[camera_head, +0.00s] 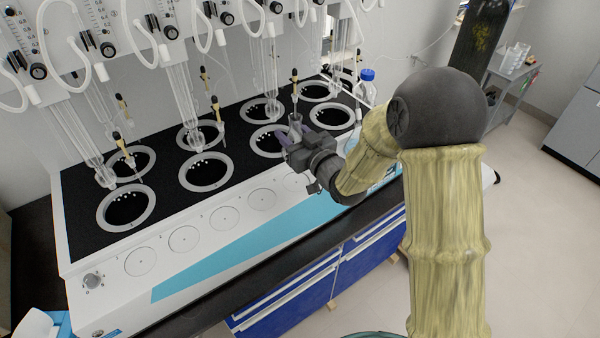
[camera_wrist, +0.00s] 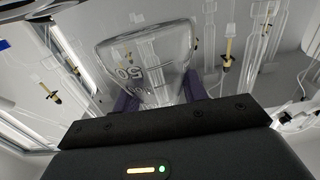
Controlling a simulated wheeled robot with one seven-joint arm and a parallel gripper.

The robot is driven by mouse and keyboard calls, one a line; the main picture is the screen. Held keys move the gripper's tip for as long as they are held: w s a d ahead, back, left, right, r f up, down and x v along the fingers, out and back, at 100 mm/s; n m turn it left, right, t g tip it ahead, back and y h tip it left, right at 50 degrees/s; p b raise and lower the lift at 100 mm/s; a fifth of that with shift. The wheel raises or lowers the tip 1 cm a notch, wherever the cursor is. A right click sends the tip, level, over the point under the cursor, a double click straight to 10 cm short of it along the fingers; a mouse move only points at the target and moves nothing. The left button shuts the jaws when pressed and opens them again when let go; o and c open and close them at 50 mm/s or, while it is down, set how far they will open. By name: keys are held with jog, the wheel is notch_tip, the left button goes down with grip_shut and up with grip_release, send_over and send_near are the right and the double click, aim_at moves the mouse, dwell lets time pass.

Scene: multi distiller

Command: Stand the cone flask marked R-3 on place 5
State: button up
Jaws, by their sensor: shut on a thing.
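My gripper (camera_head: 300,137) is shut on a clear glass flask (camera_wrist: 150,48) and holds it above the front right part of the distiller (camera_head: 72,225). In the wrist view the purple fingers of my gripper (camera_wrist: 160,94) clasp the flask from both sides. It bears printed volume marks, with a "50" that shows; no R-3 mark can be read. In the head view only a little of the flask (camera_head: 295,121) shows above the fingers. A row of round marked spots (camera_head: 184,239) runs along the white front ledge. My gripper hides the ledge's right part, and I cannot tell which is place 5.
Ringed dark wells (camera_head: 126,207) fill the black top in two rows. Glass tubes (camera_head: 181,105) and hoses hang above them, close to my gripper. A blue-capped bottle (camera_head: 367,85) stands behind my arm. The ledge's left part is clear.

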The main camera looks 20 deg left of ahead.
jog(key=shift+w, duration=0.1)
jog(key=shift+s, duration=0.3)
jog(key=shift+f, duration=0.3)
jog(key=f, duration=0.3)
jog(key=f+p, duration=0.1)
jog(key=f, duration=0.1)
jog(key=shift+w+f, duration=0.1)
jog(key=shift+w, duration=0.15)
jog(key=shift+s+a, duration=0.1)
jog(key=shift+s, duration=0.2)
jog(key=shift+w+f, duration=0.2)
jog(key=shift+f, duration=1.9)
